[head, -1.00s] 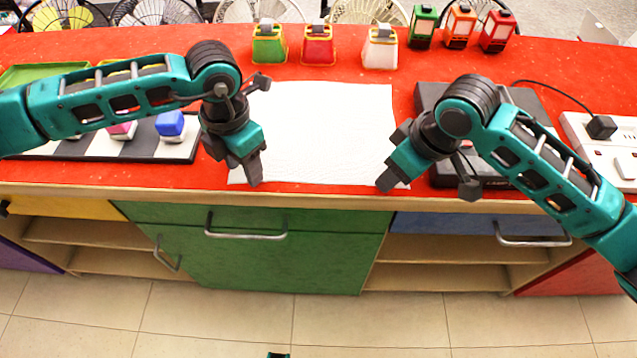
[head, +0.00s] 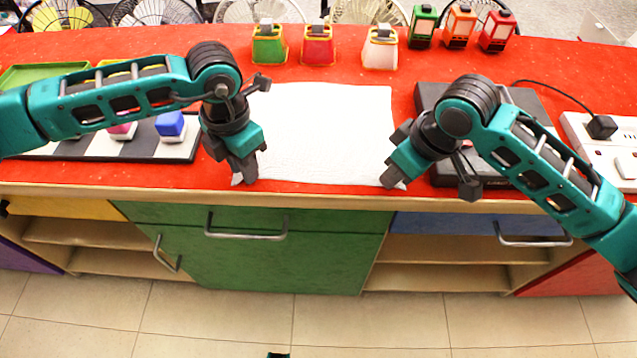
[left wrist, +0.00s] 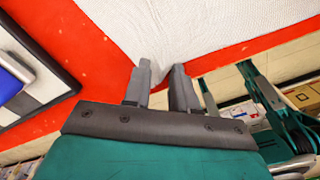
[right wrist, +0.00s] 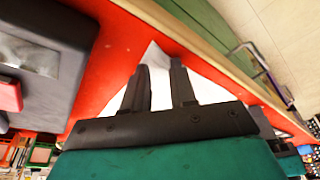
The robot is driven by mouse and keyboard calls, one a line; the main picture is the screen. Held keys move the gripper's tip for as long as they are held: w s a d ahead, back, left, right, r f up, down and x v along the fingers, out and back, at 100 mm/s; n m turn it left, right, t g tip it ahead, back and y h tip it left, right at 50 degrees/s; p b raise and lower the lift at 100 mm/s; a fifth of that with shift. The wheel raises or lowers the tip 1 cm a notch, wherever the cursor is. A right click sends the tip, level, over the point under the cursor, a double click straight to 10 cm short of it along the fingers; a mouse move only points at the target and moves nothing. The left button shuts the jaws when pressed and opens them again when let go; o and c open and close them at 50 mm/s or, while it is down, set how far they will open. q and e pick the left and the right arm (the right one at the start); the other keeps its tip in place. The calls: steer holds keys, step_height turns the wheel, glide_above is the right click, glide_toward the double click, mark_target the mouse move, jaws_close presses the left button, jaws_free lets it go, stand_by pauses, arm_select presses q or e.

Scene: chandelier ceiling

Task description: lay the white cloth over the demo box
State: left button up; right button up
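The white cloth (head: 330,130) lies on the red counter between my grippers, slightly rippled along its front edge. It shows in the left wrist view (left wrist: 190,25) and right wrist view (right wrist: 200,88). My left gripper (head: 246,178) is at its front left corner. My right gripper (head: 391,183) is at its front right corner. A dark grey box (head: 430,93), seemingly the demo box, stands right of the cloth, partly hidden by my right arm. Its panel shows in the right wrist view (right wrist: 30,52).
A checkered board (head: 60,150) with coloured pieces lies left. A white power strip (head: 590,140) with a black plug lies right. Cabinets front the counter.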

arm_select(q)
steer(key=shift+s, duration=0.1)
jaws_close()
arm_select(e)
steer(key=shift+s+f, duration=0.1)
steer(key=shift+f, duration=0.05)
jaws_close()
arm_select(q)
steer(key=shift+a, duration=0.15)
arm_select(e)
steer(key=shift+d, duration=0.15)
arm_select(q)
steer(key=shift+r, duration=0.1)
